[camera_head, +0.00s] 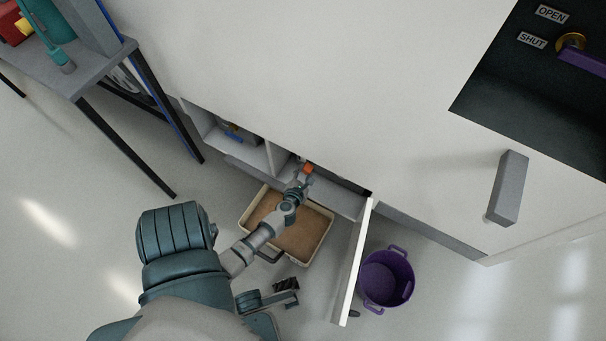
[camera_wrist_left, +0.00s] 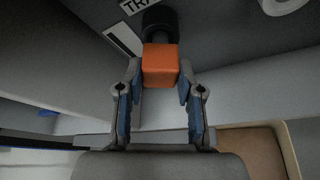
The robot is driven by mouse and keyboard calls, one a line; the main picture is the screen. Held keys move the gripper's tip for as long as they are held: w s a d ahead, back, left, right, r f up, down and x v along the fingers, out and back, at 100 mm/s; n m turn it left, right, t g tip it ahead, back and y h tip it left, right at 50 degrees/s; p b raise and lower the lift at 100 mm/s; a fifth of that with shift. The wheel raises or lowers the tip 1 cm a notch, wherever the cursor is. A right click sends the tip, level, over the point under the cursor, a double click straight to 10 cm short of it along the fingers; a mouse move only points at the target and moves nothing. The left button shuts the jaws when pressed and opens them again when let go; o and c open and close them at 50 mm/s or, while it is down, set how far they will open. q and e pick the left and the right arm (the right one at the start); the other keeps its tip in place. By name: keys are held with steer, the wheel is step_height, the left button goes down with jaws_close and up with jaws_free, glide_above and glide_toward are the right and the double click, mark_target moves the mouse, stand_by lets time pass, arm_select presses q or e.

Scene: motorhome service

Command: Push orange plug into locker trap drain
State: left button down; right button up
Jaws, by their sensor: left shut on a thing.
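An orange plug (camera_head: 308,169) is at the opening of the low locker in the white motorhome side. In the left wrist view the orange plug (camera_wrist_left: 160,66) sits between the two fingertips of my left gripper (camera_wrist_left: 159,84), which is shut on it. My left gripper (camera_head: 301,180) reaches over the tray into the locker. A dark round drain fitting (camera_wrist_left: 160,20) is directly behind the plug, in line with it. The plug hides part of the fitting, and I cannot tell whether they touch. A partly cut-off label (camera_wrist_left: 136,5) reading "TRA" is above it.
A tan tray (camera_head: 313,236) lies on the floor below the locker. The open white locker door (camera_head: 356,262) stands to its right, with a purple bucket (camera_head: 386,278) beyond. A grey bench (camera_head: 85,70) stands at the upper left. The floor at left is clear.

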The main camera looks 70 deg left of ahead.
arm_select(q)
steer(key=shift+w+a, duration=0.55)
steer(key=shift+w, duration=0.1)
steer(key=shift+w+a, duration=0.1)
steer(key=shift+w, duration=0.05)
steer(key=c, duration=0.7)
jaws_free()
steer(key=v, duration=1.2)
steer(key=shift+f, duration=0.15)
